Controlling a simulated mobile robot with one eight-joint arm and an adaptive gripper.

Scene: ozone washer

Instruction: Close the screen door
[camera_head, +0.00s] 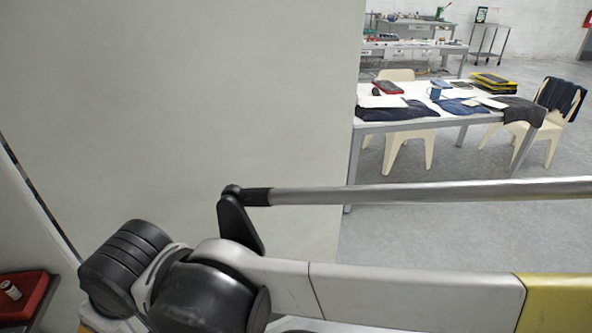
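My gripper is not in view. The screen door cannot be made out with certainty. A large, flat beige panel (180,110) fills the left and middle of the view, with a straight vertical right edge. I cannot tell whether it is the door or a fixed wall or housing. A grey metal bar (420,194) runs level across the right half, in front of the panel's edge. Its left end sits in a black bracket (237,222). I cannot tell what the bar belongs to. White, yellow and black arm-like parts cross the bottom and hide what lies below.
A white table (440,117) with clothes and papers stands beyond the panel at right. Cream chairs (411,150) (549,122) stand by it. A workbench (415,48) and a cart (489,42) are farther back. A red tray (22,294) is at lower left. Open grey floor (470,240) shows at right.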

